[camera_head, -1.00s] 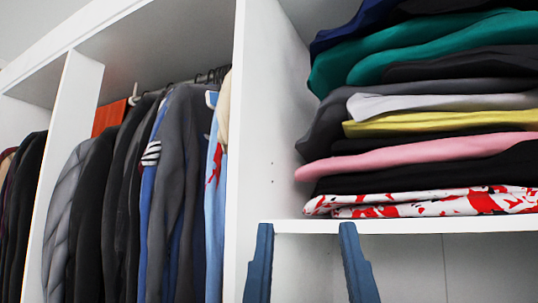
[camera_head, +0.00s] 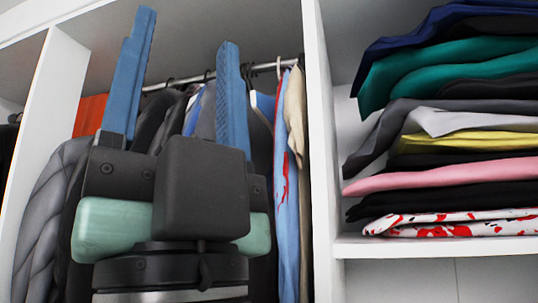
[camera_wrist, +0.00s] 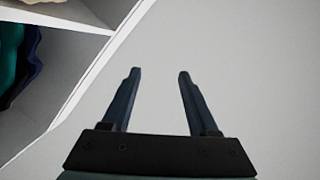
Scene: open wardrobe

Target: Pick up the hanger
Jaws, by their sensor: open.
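In the head view, several hangers hang by their hooks from a metal rail inside the wardrobe, with clothes on them. A pale hanger hook (camera_head: 278,68) shows near the right end of the rail, above a light blue garment (camera_head: 287,170); dark hooks show further left. I cannot tell which hanger is the task's. My gripper (camera_head: 187,28) points up in front of the hanging clothes, its two blue fingers wide apart with nothing between them. It hides part of the rail and clothes. In the wrist view, my open gripper (camera_wrist: 159,72) faces a plain pale surface.
A white upright panel (camera_head: 322,150) stands right of the hanging clothes, and another (camera_head: 55,110) stands to their left. A stack of folded clothes (camera_head: 450,140) lies on a shelf (camera_head: 430,245) at the right. The space below that shelf looks empty.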

